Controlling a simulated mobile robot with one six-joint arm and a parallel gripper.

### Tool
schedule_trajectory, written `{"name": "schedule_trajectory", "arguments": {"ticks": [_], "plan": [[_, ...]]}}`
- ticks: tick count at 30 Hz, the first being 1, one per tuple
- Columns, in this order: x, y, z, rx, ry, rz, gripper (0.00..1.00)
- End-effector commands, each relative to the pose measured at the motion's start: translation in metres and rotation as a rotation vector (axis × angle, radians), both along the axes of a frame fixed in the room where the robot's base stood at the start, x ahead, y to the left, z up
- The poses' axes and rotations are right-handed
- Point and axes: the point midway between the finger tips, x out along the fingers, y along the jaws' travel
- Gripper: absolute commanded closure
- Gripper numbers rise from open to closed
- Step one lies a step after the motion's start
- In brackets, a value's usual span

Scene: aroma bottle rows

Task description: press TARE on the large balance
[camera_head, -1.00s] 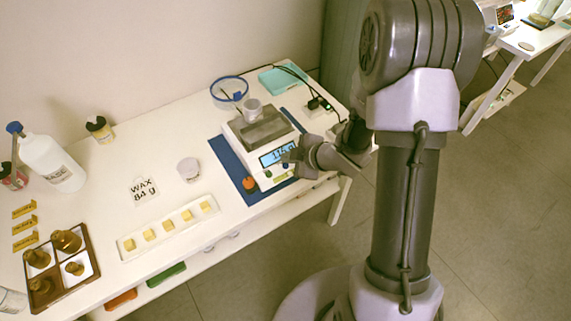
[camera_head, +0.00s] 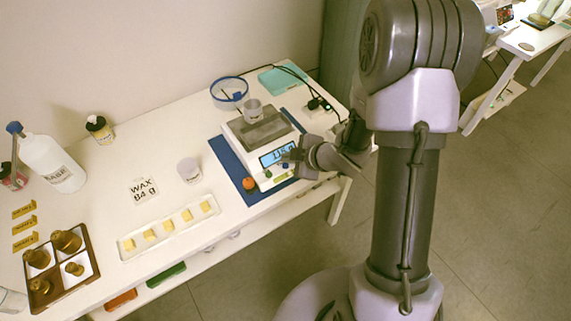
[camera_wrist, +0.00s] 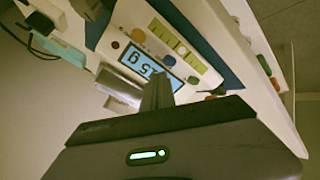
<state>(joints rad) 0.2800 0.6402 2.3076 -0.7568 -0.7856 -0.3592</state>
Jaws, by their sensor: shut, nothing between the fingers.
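The large white balance (camera_head: 240,130) stands on a blue mat on the table, with a small grey cup (camera_head: 252,105) on its dark pan (camera_head: 267,132). Its lit blue display (camera_head: 277,156) reads about 115 g. No TARE lettering is readable. My gripper (camera_head: 287,161) is shut and empty at the display's right end; its fingertips (camera_wrist: 157,82) overlap the display's edge. Contact cannot be told.
An orange round thing (camera_head: 249,183) sits at the mat's front edge. A blue-rimmed bowl (camera_head: 229,93) and a teal tray (camera_head: 282,79) are behind the balance. A white cup (camera_head: 189,170), a wax card (camera_head: 143,190) and a strip of yellow cubes (camera_head: 168,229) lie left.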

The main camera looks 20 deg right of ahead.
Motion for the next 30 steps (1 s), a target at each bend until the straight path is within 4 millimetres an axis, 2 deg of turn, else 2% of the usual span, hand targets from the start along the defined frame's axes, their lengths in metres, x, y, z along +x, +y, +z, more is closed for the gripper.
{"name": "schedule_trajectory", "arguments": {"ticks": [30], "plan": [[0.0,0.0,-0.0095,0.0,0.0,0.0,1.0]]}}
